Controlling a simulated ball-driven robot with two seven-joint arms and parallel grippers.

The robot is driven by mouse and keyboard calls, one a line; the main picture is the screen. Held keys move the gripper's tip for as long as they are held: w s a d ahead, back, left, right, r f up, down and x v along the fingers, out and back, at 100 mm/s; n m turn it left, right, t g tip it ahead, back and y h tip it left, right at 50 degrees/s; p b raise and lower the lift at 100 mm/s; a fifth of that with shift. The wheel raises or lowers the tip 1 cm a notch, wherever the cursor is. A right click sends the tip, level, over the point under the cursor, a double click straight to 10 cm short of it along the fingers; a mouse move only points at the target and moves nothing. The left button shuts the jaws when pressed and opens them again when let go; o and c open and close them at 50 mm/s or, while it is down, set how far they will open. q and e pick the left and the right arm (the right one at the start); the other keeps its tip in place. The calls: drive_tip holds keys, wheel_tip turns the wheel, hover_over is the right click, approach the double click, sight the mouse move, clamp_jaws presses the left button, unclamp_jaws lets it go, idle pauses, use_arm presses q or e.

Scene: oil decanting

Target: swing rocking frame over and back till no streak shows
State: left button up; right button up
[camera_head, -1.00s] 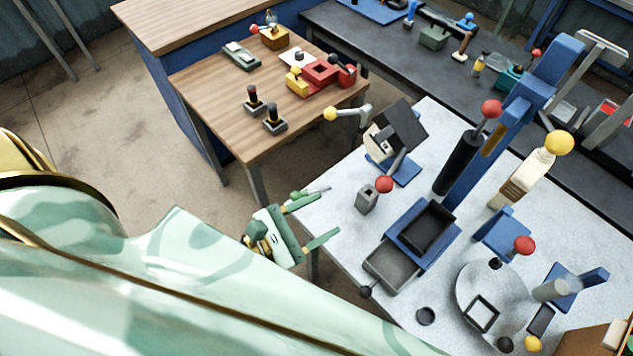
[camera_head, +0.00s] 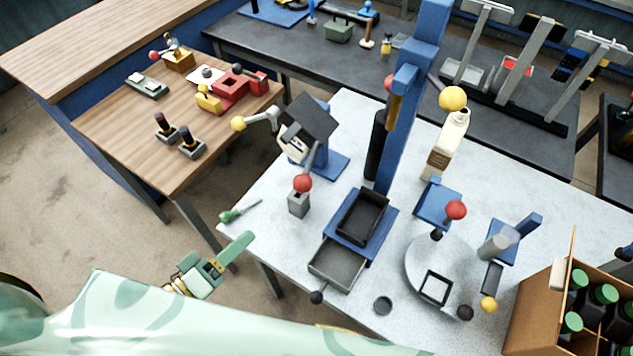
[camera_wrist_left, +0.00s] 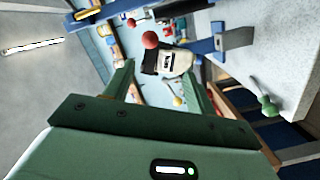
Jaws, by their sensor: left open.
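The frame that appears to be the rocking frame is a tilted dark plate (camera_head: 311,117) on a blue stand (camera_head: 325,165), at the back left of the pale table. A cream piece with a dark-marked label (camera_head: 296,146) sits under the plate. A pale arm with a yellow ball (camera_head: 238,123) sticks out to its left. My left gripper (camera_head: 226,258) is off the table's front left edge, open, empty and well apart from the frame. In the left wrist view its fingers (camera_wrist_left: 160,82) stand apart, with a labelled cream piece (camera_wrist_left: 176,62) beyond them. Streaks cannot be made out.
A green-handled tool (camera_head: 238,212) lies near the left table edge. A grey block with a red ball (camera_head: 298,204) stands before the frame. A blue column (camera_head: 408,100) rises behind a blue-based tray (camera_head: 336,263). A carton of bottles (camera_head: 540,312) is at right.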

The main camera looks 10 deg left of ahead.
sight(303, 185)
use_arm(q)
drive_tip(key=w+d+m, duration=0.2)
drive_tip(key=w+m, duration=0.2)
drive_tip(key=w, duration=0.1)
drive_tip(key=w+d+m+p, duration=0.1)
drive_tip(key=w+d+m, duration=0.2)
drive_tip(key=w+m, duration=0.1)
drive_tip(key=w+d+r+m, duration=0.1)
drive_tip(key=w+d+m, duration=0.2)
drive_tip(key=w+m, duration=0.1)
drive_tip(key=shift+w+d+r+h, duration=0.1)
drive_tip(key=shift+w+h, duration=0.05)
drive_tip(key=shift+w, duration=0.3)
drive_tip(key=shift+w+d+h, duration=0.1)
drive_tip(key=shift+w+h, duration=0.05)
drive_tip(key=shift+w, duration=0.25)
use_arm(e)
drive_tip(key=shift+w+r, duration=0.1)
drive_tip(key=shift+r, duration=0.7)
use_arm(q)
clamp_jaws()
drive_tip(key=shift+p, duration=0.3)
use_arm(e)
drive_tip(key=shift+r, duration=0.1)
